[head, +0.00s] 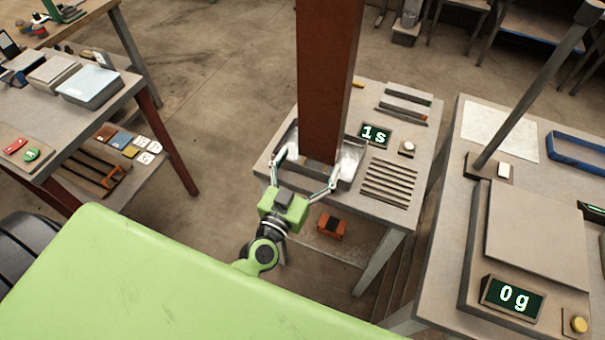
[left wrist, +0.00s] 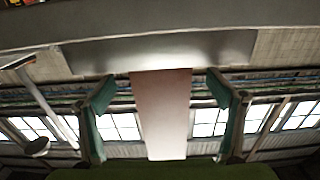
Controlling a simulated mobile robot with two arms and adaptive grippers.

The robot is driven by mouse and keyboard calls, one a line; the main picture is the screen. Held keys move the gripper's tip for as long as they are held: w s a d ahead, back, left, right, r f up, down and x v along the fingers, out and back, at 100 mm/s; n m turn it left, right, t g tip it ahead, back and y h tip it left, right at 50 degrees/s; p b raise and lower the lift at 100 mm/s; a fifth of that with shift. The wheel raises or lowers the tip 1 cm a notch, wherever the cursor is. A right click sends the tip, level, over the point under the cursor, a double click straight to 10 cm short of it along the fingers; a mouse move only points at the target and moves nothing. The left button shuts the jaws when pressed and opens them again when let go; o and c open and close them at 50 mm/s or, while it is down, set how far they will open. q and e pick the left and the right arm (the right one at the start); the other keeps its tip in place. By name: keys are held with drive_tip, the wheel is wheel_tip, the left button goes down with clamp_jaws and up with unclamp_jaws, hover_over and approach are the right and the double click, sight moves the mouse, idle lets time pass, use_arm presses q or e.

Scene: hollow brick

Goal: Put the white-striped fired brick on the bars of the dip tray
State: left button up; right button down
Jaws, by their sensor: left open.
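A tall red-brown brick (head: 325,80) stands upright with its foot at the metal dip tray (head: 357,168) and its top cut off by the head view. I see no white stripe on its visible faces. The tray's bars cannot be made out. My left gripper (head: 306,172) is open, its fingers low on either side of the brick. In the left wrist view the pinkish brick (left wrist: 162,115) stands between the two green-padded fingers (left wrist: 160,90), with visible gaps at both sides. My right gripper is not in view.
Beside the tray are a "1s" display (head: 375,135), a white button (head: 407,147) and a slatted rack (head: 390,183). A scale reading "0g" (head: 513,297) stands on the right table. A left table (head: 60,125) holds boxes. Open floor (head: 220,80) lies between.

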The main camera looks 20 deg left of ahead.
use_arm(q)
drive_tip(key=shift+s, duration=2.3)
